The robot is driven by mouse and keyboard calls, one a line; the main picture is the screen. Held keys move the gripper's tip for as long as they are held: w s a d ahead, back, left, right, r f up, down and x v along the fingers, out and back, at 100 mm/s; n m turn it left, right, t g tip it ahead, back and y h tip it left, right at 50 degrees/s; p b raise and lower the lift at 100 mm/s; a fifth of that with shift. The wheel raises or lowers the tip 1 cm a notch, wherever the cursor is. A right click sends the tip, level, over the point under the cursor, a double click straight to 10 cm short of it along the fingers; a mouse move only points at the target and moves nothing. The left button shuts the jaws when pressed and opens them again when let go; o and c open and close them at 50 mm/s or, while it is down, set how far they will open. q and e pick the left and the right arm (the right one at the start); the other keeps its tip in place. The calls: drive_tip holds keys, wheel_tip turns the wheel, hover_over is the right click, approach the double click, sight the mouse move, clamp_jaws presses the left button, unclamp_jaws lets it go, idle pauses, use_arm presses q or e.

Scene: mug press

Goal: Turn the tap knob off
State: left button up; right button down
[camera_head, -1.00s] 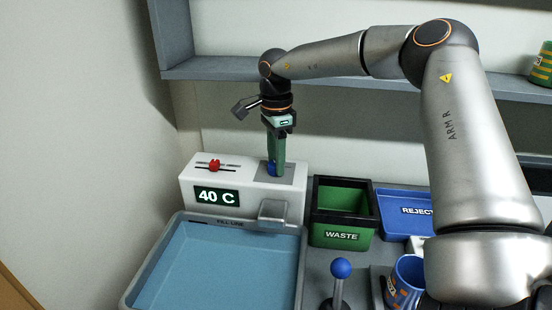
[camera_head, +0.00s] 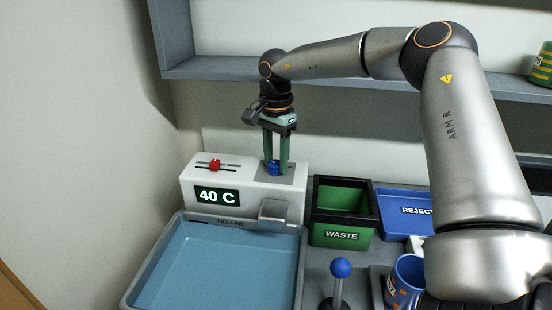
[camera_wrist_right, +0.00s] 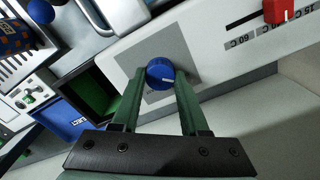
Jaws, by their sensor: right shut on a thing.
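The blue tap knob (camera_head: 273,169) is on the grey square plate on top of the white tap box (camera_head: 240,196). My right gripper (camera_head: 276,166) points down over it, with its green fingers on either side of the knob and shut on it. In the right wrist view the knob (camera_wrist_right: 161,75) sits between the two fingertips (camera_wrist_right: 160,80), and a small white mark shows on it. The box's display (camera_head: 217,197) reads 40 C. The grey spout (camera_head: 274,211) hangs over the basin (camera_head: 212,268). My left gripper is not in view.
A red slider (camera_head: 215,165) sits on the box, left of the knob. A green waste bin (camera_head: 342,233) and a blue reject tray (camera_head: 405,199) stand to the right. A blue-topped lever (camera_head: 341,268) and a blue-orange mug (camera_head: 405,282) are in front. A shelf (camera_head: 215,68) runs behind.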

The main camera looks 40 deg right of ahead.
sight(276, 163)
drive_tip(key=shift+c, duration=2.1)
unclamp_jaws()
wheel_tip(276, 163, up, 13)
drive_tip(key=shift+f, duration=0.2)
